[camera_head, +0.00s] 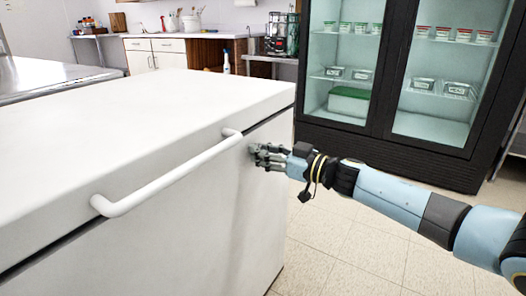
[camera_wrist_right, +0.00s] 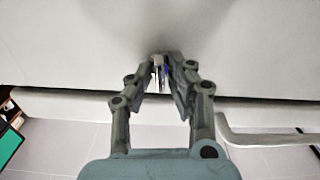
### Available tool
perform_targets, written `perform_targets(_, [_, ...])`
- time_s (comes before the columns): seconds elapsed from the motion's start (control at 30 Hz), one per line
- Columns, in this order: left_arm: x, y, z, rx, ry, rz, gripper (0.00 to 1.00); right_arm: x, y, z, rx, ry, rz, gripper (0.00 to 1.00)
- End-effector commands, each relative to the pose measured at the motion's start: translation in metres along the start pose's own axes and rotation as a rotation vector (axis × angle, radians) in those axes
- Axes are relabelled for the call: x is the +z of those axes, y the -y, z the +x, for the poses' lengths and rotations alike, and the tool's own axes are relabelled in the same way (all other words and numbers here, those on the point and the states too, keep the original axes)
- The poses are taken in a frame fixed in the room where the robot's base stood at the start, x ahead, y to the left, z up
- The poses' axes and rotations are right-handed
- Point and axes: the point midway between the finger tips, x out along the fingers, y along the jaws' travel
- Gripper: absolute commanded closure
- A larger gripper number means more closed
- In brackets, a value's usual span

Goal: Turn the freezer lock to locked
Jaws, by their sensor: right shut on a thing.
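The white chest freezer (camera_head: 190,210) fills the left of the head view, with its lid closed. My right gripper (camera_head: 262,156) is at the freezer's front face, just below the lid seam and near the right end of the handle. In the right wrist view, my right gripper (camera_wrist_right: 166,80) is shut on the small metallic freezer lock (camera_wrist_right: 160,72), which has a bluish spot. The fingers hide most of the lock, so I cannot tell which way it is turned. The head view does not show the lock apart from the fingers. My left gripper is not in view.
A white bar handle (camera_head: 165,180) juts from the lid's front edge, close to my right gripper. A black glass-door fridge (camera_head: 400,150) stands behind my right arm. Bare tiled floor (camera_head: 345,245) lies in front of the freezer. A metal counter (camera_head: 45,78) is at the far left.

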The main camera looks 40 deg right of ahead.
Motion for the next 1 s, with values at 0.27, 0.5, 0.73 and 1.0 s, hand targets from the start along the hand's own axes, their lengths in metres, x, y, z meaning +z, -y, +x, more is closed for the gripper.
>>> perform_targets(0.27, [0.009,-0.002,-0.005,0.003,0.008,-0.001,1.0,0.0,0.001,0.0,0.0,0.001,-0.226,1.0])
perform_targets(0.5, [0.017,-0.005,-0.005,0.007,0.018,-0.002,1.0,0.001,0.002,-0.001,-0.001,0.002,-0.455,1.0])
perform_targets(0.73, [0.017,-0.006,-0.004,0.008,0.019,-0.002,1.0,0.002,0.002,-0.001,-0.002,0.002,-0.674,1.0])
perform_targets(1.0, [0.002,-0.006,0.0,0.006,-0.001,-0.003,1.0,0.003,0.003,-0.001,-0.003,0.001,-0.93,1.0])
